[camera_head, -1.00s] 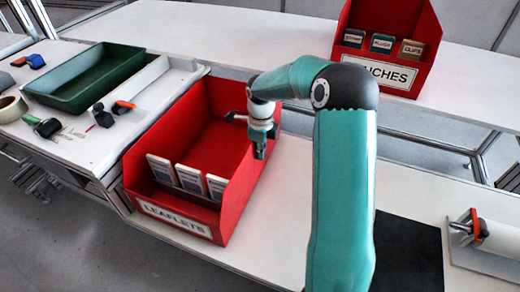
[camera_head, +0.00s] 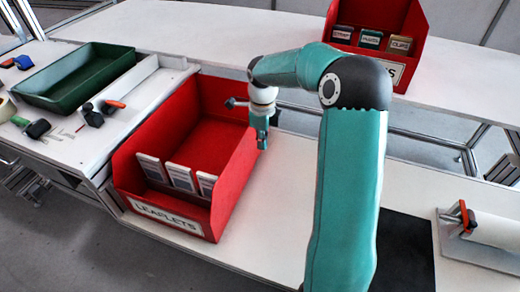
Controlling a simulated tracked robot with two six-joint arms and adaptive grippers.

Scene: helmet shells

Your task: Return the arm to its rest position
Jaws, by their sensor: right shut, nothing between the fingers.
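My right arm reaches up from the bottom of the view and bends left at its elbow. My right gripper (camera_head: 263,140) hangs at the right wall of the red leaflets bin, pointing down, and is shut and empty. Whether it touches the wall I cannot tell. The leaflets bin (camera_head: 238,190) stands on the white table and holds three white leaflet packs (camera_head: 181,177) in a row at its front. My left gripper is not in view.
A red pouches bin (camera_head: 418,45) with several small packs stands on the back table. A green tray (camera_head: 75,82) and hand tools (camera_head: 92,114) lie at left. A black mat (camera_head: 405,255) and a white roll with an orange clamp (camera_head: 465,215) are at right.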

